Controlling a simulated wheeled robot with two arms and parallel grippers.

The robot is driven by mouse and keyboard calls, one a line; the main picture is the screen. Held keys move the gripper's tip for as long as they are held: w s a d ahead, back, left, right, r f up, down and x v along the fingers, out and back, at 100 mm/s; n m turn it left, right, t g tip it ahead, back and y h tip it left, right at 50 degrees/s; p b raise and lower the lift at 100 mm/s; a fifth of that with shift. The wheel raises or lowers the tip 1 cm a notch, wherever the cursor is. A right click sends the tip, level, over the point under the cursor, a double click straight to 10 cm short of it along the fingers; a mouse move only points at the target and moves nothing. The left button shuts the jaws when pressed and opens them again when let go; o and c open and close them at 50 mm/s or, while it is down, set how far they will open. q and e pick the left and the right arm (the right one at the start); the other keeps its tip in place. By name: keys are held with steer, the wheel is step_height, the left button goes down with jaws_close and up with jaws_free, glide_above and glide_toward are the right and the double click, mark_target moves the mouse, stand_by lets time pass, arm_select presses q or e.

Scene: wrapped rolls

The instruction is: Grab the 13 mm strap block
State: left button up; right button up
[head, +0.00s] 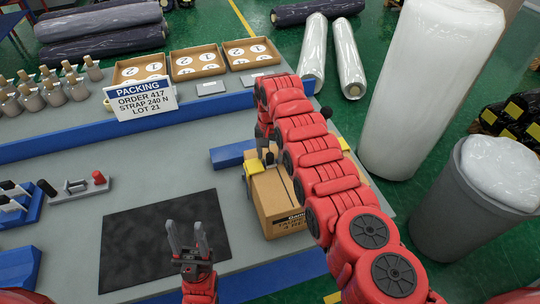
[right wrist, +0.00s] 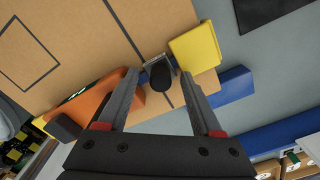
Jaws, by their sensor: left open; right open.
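No 13 mm mark is legible, so I cannot tell which piece is the strap block. A cardboard box (head: 272,205) with dark strap lines stands on the bench, with a yellow block (right wrist: 195,50) at its edge. Beside that, a dark rounded knob (right wrist: 161,76) on a small metal piece shows between the spread fingers of my right gripper (right wrist: 160,88); contact is unclear. An orange tool (right wrist: 93,103) lies left of these fingers. My left gripper (head: 186,231) is open and empty above the dark mat. My right arm hides part of the box in the head view.
A dark mat (head: 150,245) lies front centre. Blue holders (head: 22,210) and a grey bar with a red knob (head: 99,178) are left. A packing sign (head: 142,99), bottles (head: 53,93) and numbered trays (head: 195,62) line the back. A wrapped roll (head: 425,85) and grey bin (head: 470,215) stand right.

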steer(key=shift+f, duration=0.15)
jaws_close()
stand_by(0.5)
